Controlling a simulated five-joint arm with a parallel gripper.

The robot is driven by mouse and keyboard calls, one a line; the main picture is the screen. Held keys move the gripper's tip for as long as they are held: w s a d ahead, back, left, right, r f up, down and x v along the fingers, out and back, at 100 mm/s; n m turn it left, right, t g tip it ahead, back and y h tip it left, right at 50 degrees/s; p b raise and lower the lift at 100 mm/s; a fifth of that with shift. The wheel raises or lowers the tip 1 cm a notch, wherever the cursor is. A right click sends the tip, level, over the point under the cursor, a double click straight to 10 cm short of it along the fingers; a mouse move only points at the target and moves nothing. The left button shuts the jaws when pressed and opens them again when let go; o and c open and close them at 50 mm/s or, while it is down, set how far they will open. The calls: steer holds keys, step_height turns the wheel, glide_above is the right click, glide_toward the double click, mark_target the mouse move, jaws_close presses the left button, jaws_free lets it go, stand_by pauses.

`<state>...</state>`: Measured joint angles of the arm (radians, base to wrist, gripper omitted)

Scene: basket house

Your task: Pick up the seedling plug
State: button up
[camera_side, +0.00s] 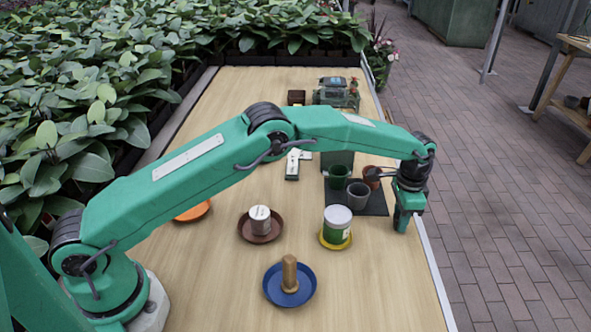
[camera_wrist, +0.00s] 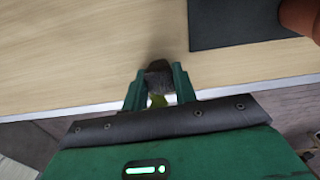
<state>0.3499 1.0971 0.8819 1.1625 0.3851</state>
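The seedling plug (camera_wrist: 158,68), a small dark clump with a green-yellow leafy part, sits between my gripper's two fingers in the wrist view. My gripper (camera_wrist: 158,76) has its green fingers on either side of the plug, very close to it. I cannot tell whether they press on it. In the side view my gripper (camera_side: 402,226) points down low at the table's right edge. The plug is hidden there behind the fingers.
A dark mat (camera_side: 372,202) with several pots lies left of my gripper. A white-green can stands on a yellow saucer (camera_side: 335,244). A blue saucer (camera_side: 272,290), brown saucer (camera_side: 262,236) and orange saucer (camera_side: 193,213) are farther left. The table's front right is clear.

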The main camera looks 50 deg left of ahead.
stand_by(0.3)
steer(key=shift+r, duration=0.8)
step_height(320, 180, up, 3)
steer(key=shift+s+d+f, duration=0.1)
steer(key=shift+d, duration=0.05)
steer(key=s+d+r, duration=0.6)
steer(key=s+d, duration=0.1)
steer(key=s, duration=0.2)
steer(key=shift+r, duration=0.3)
steer(key=shift+w, duration=0.1)
